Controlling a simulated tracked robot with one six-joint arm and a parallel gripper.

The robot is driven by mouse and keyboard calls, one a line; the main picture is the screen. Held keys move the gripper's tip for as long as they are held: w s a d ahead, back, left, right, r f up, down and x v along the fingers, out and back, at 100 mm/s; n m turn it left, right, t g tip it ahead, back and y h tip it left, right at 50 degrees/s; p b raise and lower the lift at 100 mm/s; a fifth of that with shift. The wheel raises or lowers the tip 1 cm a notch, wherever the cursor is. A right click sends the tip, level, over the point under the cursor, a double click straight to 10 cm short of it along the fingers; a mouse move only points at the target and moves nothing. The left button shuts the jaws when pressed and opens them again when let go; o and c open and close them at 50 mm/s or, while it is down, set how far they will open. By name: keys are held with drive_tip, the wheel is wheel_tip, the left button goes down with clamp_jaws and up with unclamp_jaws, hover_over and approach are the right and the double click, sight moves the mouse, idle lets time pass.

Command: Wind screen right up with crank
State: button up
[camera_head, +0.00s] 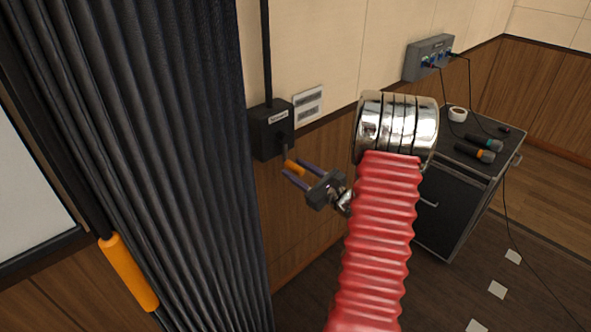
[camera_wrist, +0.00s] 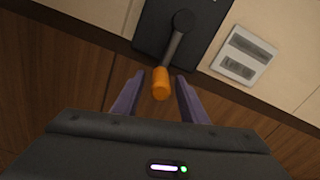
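The crank sits on a black box (camera_head: 271,130) on the wall, which also shows in the wrist view (camera_wrist: 208,22). Its grey arm (camera_wrist: 174,48) hangs down from a round hub to an orange handle (camera_head: 294,168), seen in the wrist view (camera_wrist: 161,84). My gripper (camera_head: 292,166) is open, with its two purple fingers on either side of the handle. In the wrist view my gripper (camera_wrist: 159,79) shows a gap on both sides of the handle. A pale panel (camera_head: 30,165) with a dark lower edge stands at the far left; I cannot tell whether it is the screen.
A dark pleated curtain (camera_head: 185,150) hangs left of the crank, with an orange grip (camera_head: 128,272) in front of it. A white-framed plate (camera_head: 308,103) is on the wall beside the box. A black cabinet (camera_head: 450,205) with microphones stands at the right.

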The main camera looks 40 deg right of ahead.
drive_tip(key=shift+w, duration=0.5)
clamp_jaws()
idle(0.4)
